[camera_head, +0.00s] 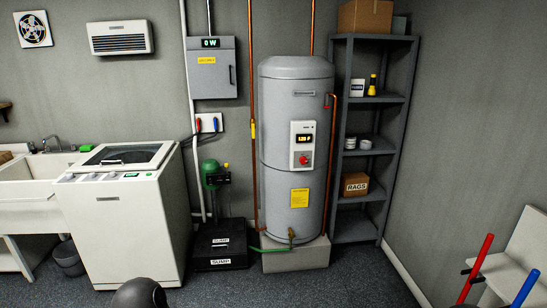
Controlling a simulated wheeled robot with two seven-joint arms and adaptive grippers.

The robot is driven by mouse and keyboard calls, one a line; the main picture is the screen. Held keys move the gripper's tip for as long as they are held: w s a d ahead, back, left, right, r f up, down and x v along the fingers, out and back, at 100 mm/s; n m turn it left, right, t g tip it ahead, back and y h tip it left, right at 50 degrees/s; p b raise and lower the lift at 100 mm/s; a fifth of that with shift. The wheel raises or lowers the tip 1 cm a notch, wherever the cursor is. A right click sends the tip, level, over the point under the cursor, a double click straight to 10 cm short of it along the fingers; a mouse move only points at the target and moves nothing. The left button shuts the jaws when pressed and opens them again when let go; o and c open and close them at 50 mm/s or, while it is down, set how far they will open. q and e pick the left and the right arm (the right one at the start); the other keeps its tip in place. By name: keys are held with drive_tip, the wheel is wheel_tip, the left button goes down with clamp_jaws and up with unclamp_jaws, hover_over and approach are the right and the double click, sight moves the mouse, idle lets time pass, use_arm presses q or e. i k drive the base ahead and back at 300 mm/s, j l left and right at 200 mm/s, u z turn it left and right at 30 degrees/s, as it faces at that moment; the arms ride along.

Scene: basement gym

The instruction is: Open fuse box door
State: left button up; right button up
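The fuse box (211,70) is a grey wall-mounted box, left of the water heater and above the sump corner. Its door looks shut, with a yellow label (206,60) near the top left and a dark upright handle (231,75) near the right edge. A display (210,43) on top reads "0 W". Neither of my grippers is in view.
The tall grey water heater (297,200) stands on a block right of the box. A white washing machine (120,215) and a black sump box (218,247) stand below it. Copper pipes (252,95) run beside the box. A shelf rack (372,225) stands right.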

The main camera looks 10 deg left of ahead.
sight(212, 74)
drive_tip(key=i+j+u, duration=0.3)
drive_tip(key=i, duration=0.3)
drive_tip(key=i+j+u, duration=0.3)
drive_tip(key=i, duration=0.35)
drive_tip(key=i+l+u, duration=0.1)
drive_tip(key=i+u, duration=0.15)
drive_tip(key=i, duration=0.4)
